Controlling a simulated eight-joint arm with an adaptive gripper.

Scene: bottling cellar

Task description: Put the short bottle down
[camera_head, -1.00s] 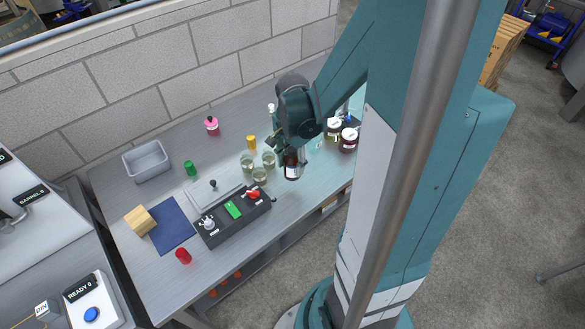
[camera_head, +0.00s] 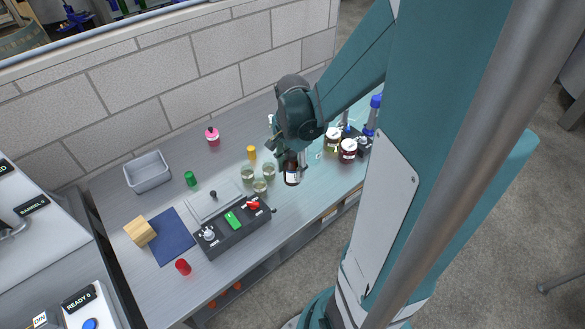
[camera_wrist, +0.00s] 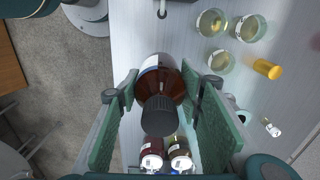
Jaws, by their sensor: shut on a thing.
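The short bottle is brown with a black cap and a pale label. In the head view the bottle (camera_head: 291,172) is upright below my gripper (camera_head: 288,153), just right of the glasses. In the wrist view the bottle (camera_wrist: 159,88) is between the two green finger pads of my gripper (camera_wrist: 160,110), cap toward the camera. My gripper is shut on it. Its base is at or very near the grey bench (camera_head: 240,280); I cannot tell whether it touches.
Several glasses (camera_head: 247,172) of pale liquid stand left of the bottle. A dark control box (camera_head: 235,228) with a red knob is at the front left. Lidded jars (camera_head: 348,150) stand to the right. A yellow cylinder (camera_head: 251,152) is behind the glasses. Bare bench lies in front of the bottle.

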